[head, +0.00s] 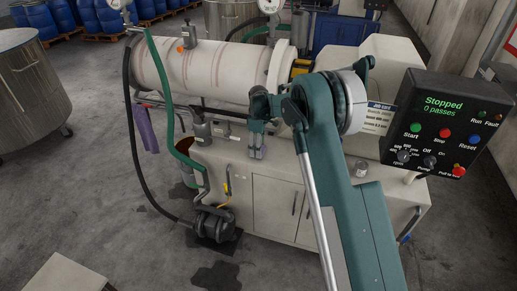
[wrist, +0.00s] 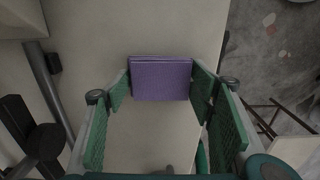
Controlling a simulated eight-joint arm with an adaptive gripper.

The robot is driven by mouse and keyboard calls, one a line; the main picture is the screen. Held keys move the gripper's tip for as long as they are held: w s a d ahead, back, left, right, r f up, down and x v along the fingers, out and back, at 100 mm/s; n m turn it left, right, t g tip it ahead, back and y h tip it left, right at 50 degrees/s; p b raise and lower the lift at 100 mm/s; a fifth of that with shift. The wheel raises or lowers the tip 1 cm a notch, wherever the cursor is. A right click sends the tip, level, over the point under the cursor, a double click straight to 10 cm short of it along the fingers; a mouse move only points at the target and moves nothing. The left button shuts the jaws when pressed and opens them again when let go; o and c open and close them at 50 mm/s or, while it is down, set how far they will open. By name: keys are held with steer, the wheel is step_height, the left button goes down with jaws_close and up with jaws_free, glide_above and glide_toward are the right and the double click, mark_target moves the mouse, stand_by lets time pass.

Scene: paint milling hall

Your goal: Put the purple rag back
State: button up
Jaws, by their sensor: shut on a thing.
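The purple rag (wrist: 160,78) shows in the wrist view as a flat, folded block with straight edges. My gripper (wrist: 160,84) has its green-padded fingers on either side of it, touching its left and right edges. In the head view my gripper (head: 257,152) is in front of the cream machine cabinet, below the horizontal cylinder, and I cannot make out the held rag there. A separate purple cloth (head: 146,130) hangs at the machine's left end, apart from my gripper.
The cream mill cabinet (head: 262,205) is close to my gripper. A green hose (head: 163,90) and a black hose hang at its left, near a pump (head: 213,223). A control box (head: 447,125) reading "Stopped" stands at the right. A steel vat (head: 32,85) is far left.

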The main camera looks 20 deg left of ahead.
steer(key=shift+f, duration=0.2)
steer(key=o, duration=0.9)
steer(key=shift+r, duration=0.1)
step_height(320, 180, up, 12)
steer(key=shift+p, duration=0.45)
stand_by(0.6)
stand_by(0.3)
